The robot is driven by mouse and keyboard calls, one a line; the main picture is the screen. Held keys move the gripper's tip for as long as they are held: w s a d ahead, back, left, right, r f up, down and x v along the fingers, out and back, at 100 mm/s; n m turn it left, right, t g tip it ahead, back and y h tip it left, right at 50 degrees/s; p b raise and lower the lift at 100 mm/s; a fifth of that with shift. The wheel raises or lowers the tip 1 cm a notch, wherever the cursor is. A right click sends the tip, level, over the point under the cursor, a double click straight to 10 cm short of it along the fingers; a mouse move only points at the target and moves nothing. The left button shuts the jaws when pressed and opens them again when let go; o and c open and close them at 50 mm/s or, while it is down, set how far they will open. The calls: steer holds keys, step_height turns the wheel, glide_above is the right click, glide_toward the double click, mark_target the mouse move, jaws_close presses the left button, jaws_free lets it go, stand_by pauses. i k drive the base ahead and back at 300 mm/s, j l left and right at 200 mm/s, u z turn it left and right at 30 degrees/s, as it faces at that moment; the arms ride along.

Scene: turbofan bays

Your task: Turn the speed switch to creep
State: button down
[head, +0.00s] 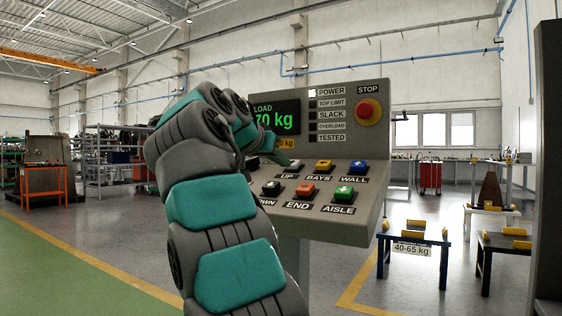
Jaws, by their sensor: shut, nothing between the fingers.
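A grey control panel (360,222) stands in front of me, tilted, on a post. I see no switch marked speed or creep; my arm hides the panel's left part. My gripper (284,152) is at the far end of my bent arm, low over the panel just below the green load display (283,117). It is small and partly hidden by my arm, and looks shut and empty. It is close to the button above the UP label (287,176); I cannot tell whether it touches anything.
The panel also bears a red stop button (368,111), a yellow button (324,165), a blue button (358,167), an orange button (306,190) and a green button (344,192). A blue-framed stand (411,243) is to the right. A dark upright (549,150) edges the view.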

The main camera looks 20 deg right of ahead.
mark_target(252, 164)
steer(key=i+j+z, duration=0.1)
steer(key=i+j, duration=1.15)
steer(key=j, duration=0.15)
